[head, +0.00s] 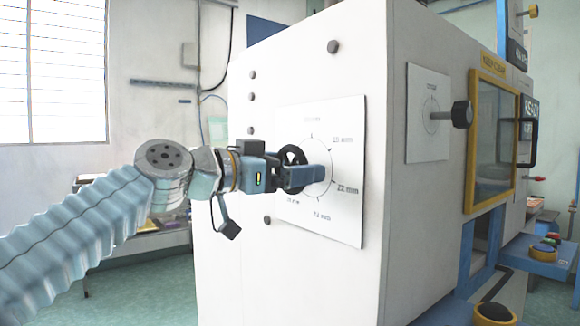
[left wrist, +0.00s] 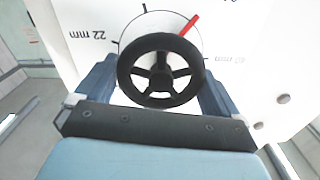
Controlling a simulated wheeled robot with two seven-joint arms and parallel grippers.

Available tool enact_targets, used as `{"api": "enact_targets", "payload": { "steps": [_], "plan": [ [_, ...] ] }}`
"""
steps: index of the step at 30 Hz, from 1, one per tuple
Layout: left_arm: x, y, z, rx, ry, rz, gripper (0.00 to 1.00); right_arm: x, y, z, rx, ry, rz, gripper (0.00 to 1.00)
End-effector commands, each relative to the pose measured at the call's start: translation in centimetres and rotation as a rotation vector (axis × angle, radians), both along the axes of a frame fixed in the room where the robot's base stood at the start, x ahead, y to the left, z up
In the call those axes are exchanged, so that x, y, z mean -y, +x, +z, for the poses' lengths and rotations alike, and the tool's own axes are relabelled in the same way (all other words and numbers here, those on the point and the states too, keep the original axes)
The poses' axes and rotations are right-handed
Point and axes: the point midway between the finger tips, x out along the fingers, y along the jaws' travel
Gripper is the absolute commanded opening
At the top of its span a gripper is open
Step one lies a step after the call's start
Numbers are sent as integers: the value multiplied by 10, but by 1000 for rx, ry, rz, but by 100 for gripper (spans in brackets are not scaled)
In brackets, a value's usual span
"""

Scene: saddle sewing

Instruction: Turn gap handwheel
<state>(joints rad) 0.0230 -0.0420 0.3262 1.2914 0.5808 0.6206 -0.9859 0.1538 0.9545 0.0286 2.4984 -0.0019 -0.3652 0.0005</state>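The gap handwheel (left wrist: 160,70) is a black spoked wheel in front of a round white dial on the machine's side. It also shows partly in the head view (head: 291,154), where my gripper hides some of it. A red pointer (left wrist: 190,28) lies between two dial ticks, at the wheel's upper right in the left wrist view. My left gripper (head: 300,177) is at the wheel, one finger on each side of the rim. In the left wrist view its fingers (left wrist: 160,82) look close to the rim; I cannot tell whether they press on it. My right gripper is out of view.
The white dial plate (head: 345,150) carries mm marks, among them 22 mm. A second dark knob (head: 462,114) sticks out of the machine's adjoining face, near a yellow-framed window (head: 492,140). The machine body (head: 290,275) fills the middle. Open floor (head: 150,295) lies to the left.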

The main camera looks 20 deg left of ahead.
Motion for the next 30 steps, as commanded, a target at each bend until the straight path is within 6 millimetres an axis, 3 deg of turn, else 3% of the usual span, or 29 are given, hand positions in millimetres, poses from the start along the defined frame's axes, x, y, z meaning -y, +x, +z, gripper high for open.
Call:
{"api": "enact_targets", "payload": {
  "steps": [14, 30],
  "plan": [
    [0, 0, 0, -69, -87, 0, 66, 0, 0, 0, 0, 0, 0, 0],
    [-3, 2, 0, -365, -466, 0, 66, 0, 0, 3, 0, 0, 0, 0]
  ]
}}
